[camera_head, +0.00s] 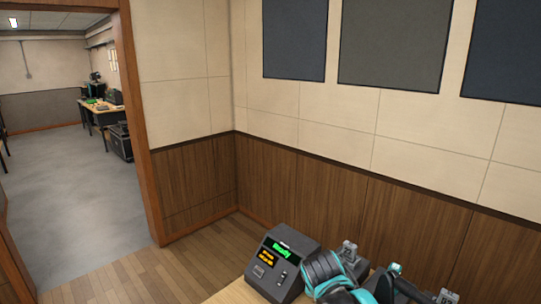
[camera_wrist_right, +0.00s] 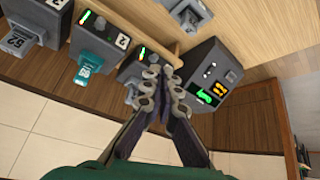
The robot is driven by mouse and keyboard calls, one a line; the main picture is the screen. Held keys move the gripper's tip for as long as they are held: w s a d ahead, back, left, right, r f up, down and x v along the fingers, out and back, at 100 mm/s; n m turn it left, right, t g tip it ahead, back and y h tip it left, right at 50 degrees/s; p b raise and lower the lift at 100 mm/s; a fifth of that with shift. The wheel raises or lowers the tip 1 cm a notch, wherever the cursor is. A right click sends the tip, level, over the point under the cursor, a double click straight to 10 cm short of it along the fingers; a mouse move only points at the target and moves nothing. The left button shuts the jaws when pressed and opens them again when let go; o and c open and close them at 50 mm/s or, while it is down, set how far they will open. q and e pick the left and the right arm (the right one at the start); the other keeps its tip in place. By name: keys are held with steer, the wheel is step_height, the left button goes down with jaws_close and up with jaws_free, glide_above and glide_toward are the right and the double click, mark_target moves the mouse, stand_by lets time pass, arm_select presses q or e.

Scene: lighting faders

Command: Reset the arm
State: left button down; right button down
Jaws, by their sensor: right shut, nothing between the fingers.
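In the right wrist view my right gripper (camera_wrist_right: 165,80) is shut and empty, its two fingertips close together. It shows in front of a wooden ledge with fader units. A fader unit with a teal knob (camera_wrist_right: 84,72) stands left of the fingers, and one with a grey knob (camera_wrist_right: 16,40) is farther left. Another fader unit (camera_wrist_right: 138,65) is just behind the fingertips and partly hidden. In the head view my teal and dark arm (camera_head: 330,275) covers part of the desk, and its gripper cannot be made out there. My left gripper is in neither view.
A dark console (camera_head: 280,265) with a lit green and orange display stands at the desk's left end. A grey fader knob (camera_head: 348,250) shows behind my arm. A panelled wall rises behind the desk. A doorway on the left opens to another room with a table (camera_head: 100,112).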

steer(key=s+d+f+n+y, duration=0.1)
steer(key=s+f, duration=0.2)
steer(key=s, duration=0.5)
steer(key=s+d+f+n+t+y, duration=0.1)
steer(key=s+d+f+n, duration=0.1)
steer(key=s, duration=0.7)
steer(key=shift+s+f+y, duration=0.15)
steer(key=shift+f+y, duration=0.15)
steer(key=shift+f, duration=0.45)
steer(key=shift+d, duration=0.15)
